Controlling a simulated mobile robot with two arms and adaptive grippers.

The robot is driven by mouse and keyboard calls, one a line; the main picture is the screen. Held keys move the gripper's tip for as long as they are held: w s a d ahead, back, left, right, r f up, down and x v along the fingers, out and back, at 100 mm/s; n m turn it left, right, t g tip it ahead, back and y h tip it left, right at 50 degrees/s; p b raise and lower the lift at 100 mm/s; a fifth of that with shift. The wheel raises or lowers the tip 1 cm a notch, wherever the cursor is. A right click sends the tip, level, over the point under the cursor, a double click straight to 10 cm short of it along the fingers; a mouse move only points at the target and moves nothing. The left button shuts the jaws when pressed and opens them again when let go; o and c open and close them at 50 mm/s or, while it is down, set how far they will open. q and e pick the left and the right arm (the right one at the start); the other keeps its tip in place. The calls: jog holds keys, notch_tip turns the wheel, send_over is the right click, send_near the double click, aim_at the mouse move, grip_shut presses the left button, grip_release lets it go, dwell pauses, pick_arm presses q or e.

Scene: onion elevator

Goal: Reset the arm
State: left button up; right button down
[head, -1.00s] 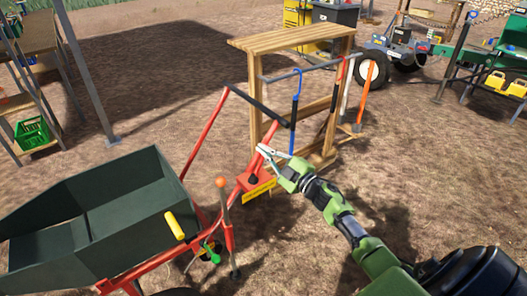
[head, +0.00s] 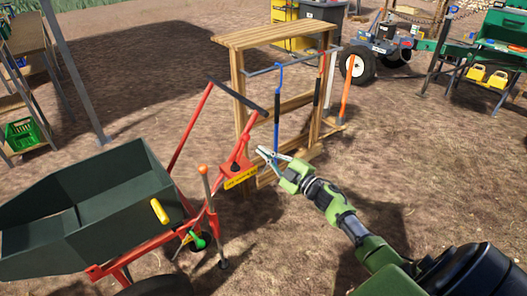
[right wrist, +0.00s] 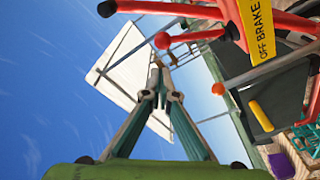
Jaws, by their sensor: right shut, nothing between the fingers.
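My right arm, green and black, reaches in from the lower right of the head view. Its right gripper (head: 262,153) is shut and empty, in front of the wooden rack's lower part. The gripper appears just right of the red lever (head: 236,150) and yellow label of the cart; I cannot tell the exact gap. In the right wrist view the two fingers (right wrist: 159,65) meet at their tips with nothing between them. The red lever and "OFF BRAKE" label (right wrist: 262,32) show at the upper right there. My left gripper is not in view.
A dark green cart (head: 75,210) on a red frame stands at the left. A wooden rack (head: 236,95) with blue and orange-handled tools is behind the gripper. A wheeled trailer (head: 385,45) and a green bench (head: 500,50) stand farther back. The dirt ground at right is open.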

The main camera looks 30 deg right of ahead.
jog(key=s+a+f+m+g+h, duration=0.25)
jog(key=s+f, duration=0.45)
jog(key=f, duration=0.6)
jog(key=s+a+f+m+g+h, duration=0.1)
jog(key=s+f+m+g, duration=0.2)
jog(key=s+f, duration=0.7)
jog(key=s+a+f+m+g+h, duration=0.1)
jog(key=s+f+m+g, duration=0.3)
jog(key=f, duration=1.2)
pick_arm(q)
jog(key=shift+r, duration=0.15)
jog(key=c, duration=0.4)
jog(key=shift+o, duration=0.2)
pick_arm(e)
jog(key=s+a+f+g, duration=0.2)
jog(key=s+a+f, duration=0.2)
jog(key=s, duration=0.8)
jog(key=s+a+f+g, duration=0.3)
jog(key=s+f, duration=0.3)
jog(key=s, duration=0.6)
jog(key=s+a+f+g, duration=0.3)
jog(key=s+a+f, duration=0.2)
jog(key=s, duration=0.7)
jog(key=shift+s+a+f, duration=0.2)
jog(key=shift+a+f, duration=0.2)
jog(key=shift+f, duration=0.05)
